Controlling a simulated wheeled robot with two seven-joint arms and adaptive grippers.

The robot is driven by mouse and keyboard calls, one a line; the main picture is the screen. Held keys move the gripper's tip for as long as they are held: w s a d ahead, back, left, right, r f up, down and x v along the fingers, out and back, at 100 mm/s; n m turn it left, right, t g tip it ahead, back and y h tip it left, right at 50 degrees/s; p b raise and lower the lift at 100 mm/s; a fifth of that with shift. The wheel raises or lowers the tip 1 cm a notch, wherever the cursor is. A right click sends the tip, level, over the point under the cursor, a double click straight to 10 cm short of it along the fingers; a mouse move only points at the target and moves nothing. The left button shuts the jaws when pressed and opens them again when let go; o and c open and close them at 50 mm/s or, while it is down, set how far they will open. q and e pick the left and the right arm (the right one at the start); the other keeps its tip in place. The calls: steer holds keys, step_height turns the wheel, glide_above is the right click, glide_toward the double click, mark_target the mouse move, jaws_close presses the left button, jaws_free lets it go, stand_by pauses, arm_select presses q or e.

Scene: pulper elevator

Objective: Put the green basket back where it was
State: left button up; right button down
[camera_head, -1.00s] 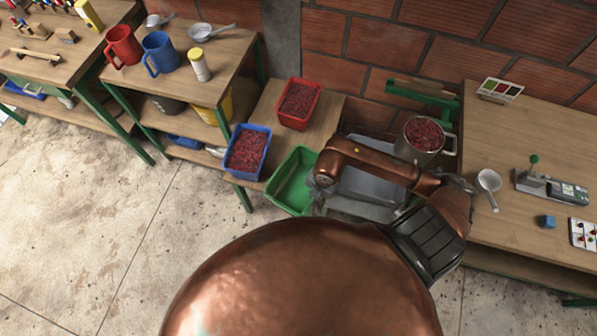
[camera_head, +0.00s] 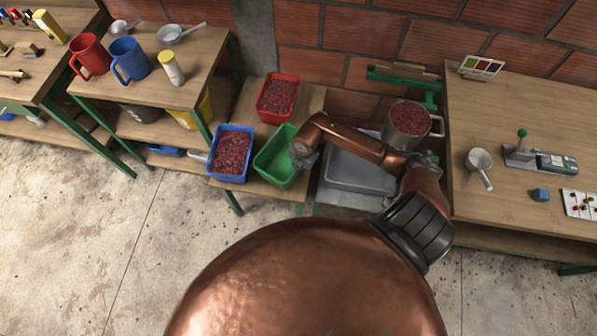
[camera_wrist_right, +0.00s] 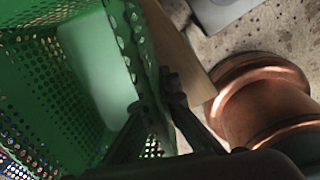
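The empty green basket (camera_head: 271,168) is at the low wooden bench, just right of the blue basket (camera_head: 247,165) and in front of the red basket (camera_head: 262,112); both hold red cherries. I cannot tell whether the green basket rests on the bench or hangs just above it. My right gripper (camera_head: 301,157) is at its right rim. In the right wrist view, the gripper's fingers (camera_wrist_right: 155,92) straddle the perforated wall of the green basket (camera_wrist_right: 65,85) and look closed on it. My left gripper is not in view.
The low wooden bench (camera_head: 311,97) has bare room behind the green basket. A grey bin (camera_head: 357,172) stands to the right, below a metal pot of cherries (camera_head: 410,119). The right table (camera_head: 505,105) holds a scoop and small devices. Mugs stand on the left table (camera_head: 200,70).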

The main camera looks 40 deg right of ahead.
steer(key=shift+w+d+f, duration=0.1)
steer(key=shift+w+f, duration=0.1)
steer(key=shift+f+b, duration=0.5)
steer(key=shift+f, duration=1.1)
steer(key=shift+f, duration=0.1)
steer(key=c, duration=2.2)
jaws_free()
steer(key=shift+o, duration=0.2)
step_height(320, 180, up, 12)
steer(key=s+p, duration=0.1)
steer(key=p, duration=0.1)
steer(key=shift+d+p, duration=0.2)
steer(key=shift+p, duration=0.1)
steer(key=shift+s, duration=0.1)
